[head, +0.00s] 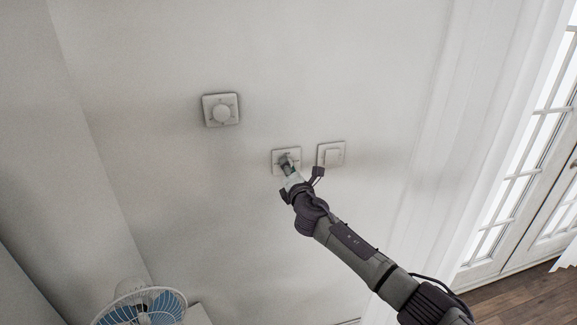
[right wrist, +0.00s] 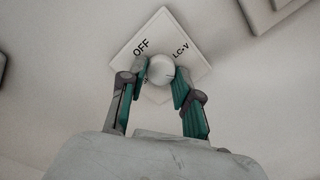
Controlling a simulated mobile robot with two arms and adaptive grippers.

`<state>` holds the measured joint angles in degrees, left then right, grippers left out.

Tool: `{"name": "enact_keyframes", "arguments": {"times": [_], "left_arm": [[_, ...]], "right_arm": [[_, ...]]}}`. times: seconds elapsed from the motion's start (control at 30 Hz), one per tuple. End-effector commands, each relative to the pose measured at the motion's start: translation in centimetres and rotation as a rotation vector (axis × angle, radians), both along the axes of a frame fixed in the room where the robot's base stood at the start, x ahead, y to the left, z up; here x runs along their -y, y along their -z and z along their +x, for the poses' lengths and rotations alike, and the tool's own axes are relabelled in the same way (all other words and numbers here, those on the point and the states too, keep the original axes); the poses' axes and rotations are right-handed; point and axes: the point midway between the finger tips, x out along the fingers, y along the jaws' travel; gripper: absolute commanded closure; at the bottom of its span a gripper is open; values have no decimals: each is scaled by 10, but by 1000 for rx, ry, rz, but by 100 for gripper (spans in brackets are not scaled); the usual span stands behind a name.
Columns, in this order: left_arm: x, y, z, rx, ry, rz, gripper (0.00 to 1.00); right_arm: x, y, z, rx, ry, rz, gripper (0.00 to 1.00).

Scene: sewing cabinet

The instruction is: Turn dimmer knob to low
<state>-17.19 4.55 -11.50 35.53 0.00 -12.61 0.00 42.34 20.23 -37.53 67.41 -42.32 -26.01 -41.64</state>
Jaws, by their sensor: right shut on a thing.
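The dimmer plate (head: 279,155) is a small white square on the wall, mostly behind my right gripper (head: 288,163) in the head view. The knob's pointer is too small to read. My left gripper is in neither view.
A square switch plate (head: 331,153) is close on the right. A blue-bladed fan (head: 142,308) stands at the lower left. A white curtain (head: 440,150) and a glazed door (head: 520,190) are at the right.

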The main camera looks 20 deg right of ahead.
Motion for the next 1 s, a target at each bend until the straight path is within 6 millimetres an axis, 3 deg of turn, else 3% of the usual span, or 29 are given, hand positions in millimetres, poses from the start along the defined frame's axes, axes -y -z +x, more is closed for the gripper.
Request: {"name": "enact_keyframes", "arguments": {"times": [0.6,1.0], "left_arm": [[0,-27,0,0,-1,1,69],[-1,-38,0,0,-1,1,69]], "right_arm": [[1,1,0,-27,-1,-577,100],[2,3,-1,-37,-2,-835,100]]}}
